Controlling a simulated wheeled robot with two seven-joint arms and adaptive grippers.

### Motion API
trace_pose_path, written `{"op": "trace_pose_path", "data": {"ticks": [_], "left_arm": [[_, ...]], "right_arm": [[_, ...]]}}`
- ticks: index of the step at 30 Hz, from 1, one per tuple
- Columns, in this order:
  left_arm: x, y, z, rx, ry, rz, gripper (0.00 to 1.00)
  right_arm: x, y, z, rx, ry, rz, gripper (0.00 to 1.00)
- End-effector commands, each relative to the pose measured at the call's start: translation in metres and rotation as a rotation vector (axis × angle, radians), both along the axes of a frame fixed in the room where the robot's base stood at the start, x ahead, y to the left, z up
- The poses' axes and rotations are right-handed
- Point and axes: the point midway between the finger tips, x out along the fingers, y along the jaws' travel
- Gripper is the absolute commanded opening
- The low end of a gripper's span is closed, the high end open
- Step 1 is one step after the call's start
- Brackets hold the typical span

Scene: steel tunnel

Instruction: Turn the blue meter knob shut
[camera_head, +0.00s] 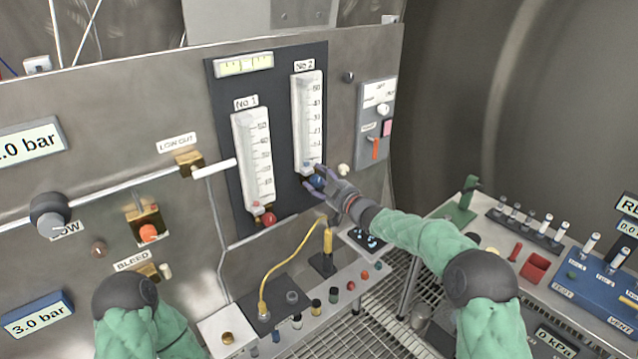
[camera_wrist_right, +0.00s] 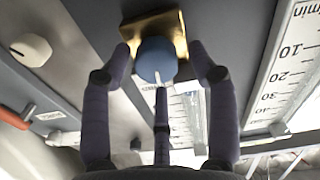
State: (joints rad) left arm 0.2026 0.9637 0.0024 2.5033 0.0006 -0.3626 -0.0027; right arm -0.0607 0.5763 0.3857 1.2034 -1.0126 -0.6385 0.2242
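The blue meter knob (camera_head: 316,182) sits at the foot of the No 2 flow meter (camera_head: 308,120) on the dark panel. In the right wrist view the blue knob (camera_wrist_right: 155,60) stands out from a brass mount (camera_wrist_right: 152,30), with a white mark on its face. My right gripper (camera_head: 323,184) is at the knob. In the right wrist view the fingers of my right gripper (camera_wrist_right: 162,62) are spread on both sides of the knob, with another finger below. Small gaps show beside it; contact with the lower finger is unclear. My left gripper is outside the view.
A red knob (camera_head: 269,219) sits under the No 1 meter (camera_head: 257,160), left of the blue one. A switch plate (camera_head: 376,120) is to the right. A bench ledge with a yellow cable (camera_head: 283,262) and small parts lies below.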

Motion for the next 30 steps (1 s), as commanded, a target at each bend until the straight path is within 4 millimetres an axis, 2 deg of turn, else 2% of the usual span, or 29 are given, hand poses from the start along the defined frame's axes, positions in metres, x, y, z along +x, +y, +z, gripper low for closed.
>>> {"op": "trace_pose_path", "data": {"ticks": [8, 13, 30], "left_arm": [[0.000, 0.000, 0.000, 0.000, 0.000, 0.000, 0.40], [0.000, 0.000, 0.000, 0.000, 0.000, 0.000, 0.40], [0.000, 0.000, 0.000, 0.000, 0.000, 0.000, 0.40]], "right_arm": [[-0.002, 0.000, -0.007, -0.002, 0.011, 0.001, 0.60], [-0.011, -0.008, -0.007, -0.004, 0.012, 0.001, 0.60], [-0.085, -0.062, -0.006, -0.002, 0.009, 0.000, 0.60]]}}
